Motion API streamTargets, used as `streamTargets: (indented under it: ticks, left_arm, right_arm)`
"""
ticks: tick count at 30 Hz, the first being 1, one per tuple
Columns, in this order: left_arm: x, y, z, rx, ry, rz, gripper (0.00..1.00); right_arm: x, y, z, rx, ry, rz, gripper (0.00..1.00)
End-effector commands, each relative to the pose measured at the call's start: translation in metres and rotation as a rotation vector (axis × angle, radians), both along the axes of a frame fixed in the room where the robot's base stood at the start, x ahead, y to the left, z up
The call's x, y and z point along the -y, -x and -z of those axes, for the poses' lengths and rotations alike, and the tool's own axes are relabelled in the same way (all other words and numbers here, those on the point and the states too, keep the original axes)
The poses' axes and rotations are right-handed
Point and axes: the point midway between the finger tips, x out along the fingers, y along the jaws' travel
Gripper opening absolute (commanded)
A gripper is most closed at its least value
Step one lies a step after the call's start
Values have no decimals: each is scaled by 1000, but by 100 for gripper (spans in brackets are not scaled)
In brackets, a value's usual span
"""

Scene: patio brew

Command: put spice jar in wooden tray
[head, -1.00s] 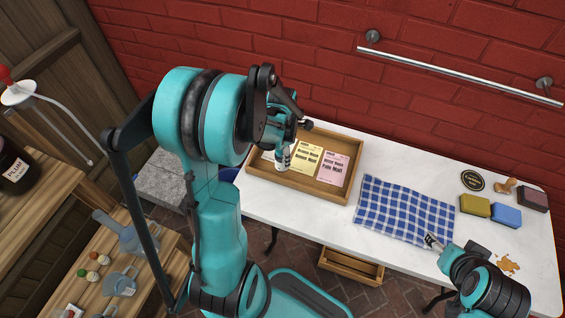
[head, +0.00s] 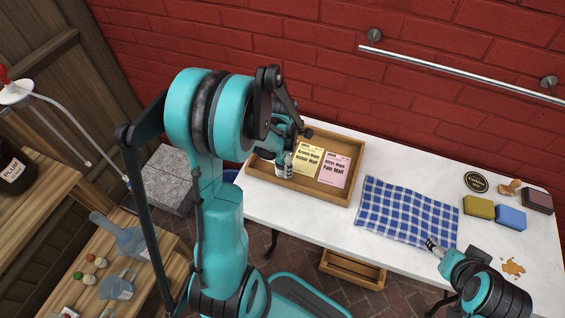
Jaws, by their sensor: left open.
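The wooden tray (head: 322,195) sits on the white table's left end, with a yellow packet (head: 308,158) and a pink packet (head: 334,170) lying in it. My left gripper (head: 284,172) is open, low over the tray's left part, beside the yellow packet. A small pale shape shows at its fingertips; I cannot tell whether it is a spice jar or the fingers themselves. I cannot make out a spice jar clearly elsewhere. My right gripper (head: 432,243) is at the checked cloth's lower right edge; its jaws are too small to read.
A blue checked cloth (head: 405,208) lies right of the tray. A yellow sponge (head: 479,207), a blue sponge (head: 510,216) and a brown spill (head: 513,267) are at the table's right. A wooden shelf (head: 85,299) at lower left holds a jug (head: 117,287) and small colourful-topped items.

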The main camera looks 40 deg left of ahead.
Motion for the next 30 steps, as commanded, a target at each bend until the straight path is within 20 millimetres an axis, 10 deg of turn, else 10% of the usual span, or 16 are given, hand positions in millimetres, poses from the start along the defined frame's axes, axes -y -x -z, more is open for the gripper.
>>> streamTargets:
  ticks: [24,30]
  left_arm:
    - [1,1,-124,4,-1,16,62]
    - [29,10,-151,87,-45,404,62]
  right_arm:
    - [0,0,-47,0,0,0,61]
    - [0,0,-47,0,0,0,61]
